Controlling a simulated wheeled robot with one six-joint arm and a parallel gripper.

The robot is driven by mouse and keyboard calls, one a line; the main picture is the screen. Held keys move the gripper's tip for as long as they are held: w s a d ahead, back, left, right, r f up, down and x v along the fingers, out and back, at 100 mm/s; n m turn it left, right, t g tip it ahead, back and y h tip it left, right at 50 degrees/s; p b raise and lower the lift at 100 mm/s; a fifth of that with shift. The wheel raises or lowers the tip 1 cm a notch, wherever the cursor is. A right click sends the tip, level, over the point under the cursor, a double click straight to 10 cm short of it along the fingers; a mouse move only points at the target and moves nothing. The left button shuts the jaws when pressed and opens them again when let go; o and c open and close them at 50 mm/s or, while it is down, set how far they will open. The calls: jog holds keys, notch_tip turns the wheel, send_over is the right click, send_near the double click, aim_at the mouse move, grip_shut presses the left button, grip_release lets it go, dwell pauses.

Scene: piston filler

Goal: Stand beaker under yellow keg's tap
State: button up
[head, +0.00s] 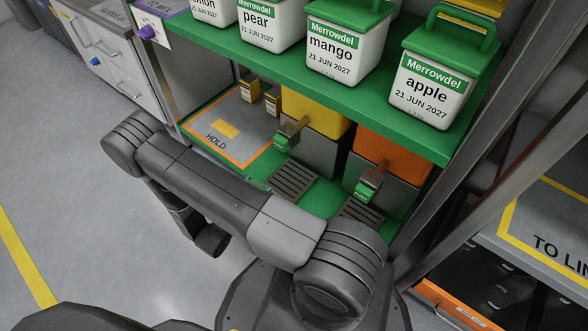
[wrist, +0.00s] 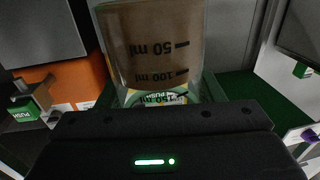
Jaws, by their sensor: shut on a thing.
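The yellow keg (head: 318,112) stands on the green lower shelf in the head view, with its tap (head: 287,135) on its front. A slotted drip grille (head: 293,180) lies below that tap. The clear beaker (wrist: 155,55) fills the middle of the wrist view, with marks reading 50 ml, 100 ml and 150 ml downward. My gripper (wrist: 160,105) is shut on the beaker. A PUSH label shows through the glass. I cannot tell whether the brown tone is contents or background. The beaker does not show in the head view, where my arm covers much of the foreground.
An orange keg (head: 388,152) with a green PUSH tap (head: 367,190) stands to the right of the yellow one. The HOLD mat (head: 228,138) lies left, with two small yellow-labelled items behind it. The upper green shelf (head: 380,112) holds several Merrowdel tubs above the kegs.

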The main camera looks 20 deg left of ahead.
jog(key=d+b+x, duration=0.2)
jog(key=b+x, duration=0.2)
jog(key=x, duration=1.3)
jog(key=f+b, duration=0.1)
jog(key=f, duration=0.2)
jog(key=f+b, duration=0.2)
jog(key=f, duration=0.2)
jog(key=shift+w+d, duration=0.2)
jog(key=shift+w+f+b, duration=0.1)
jog(key=shift+w+b, duration=0.05)
jog(key=shift+b, duration=0.2)
jog(key=o, duration=1.1)
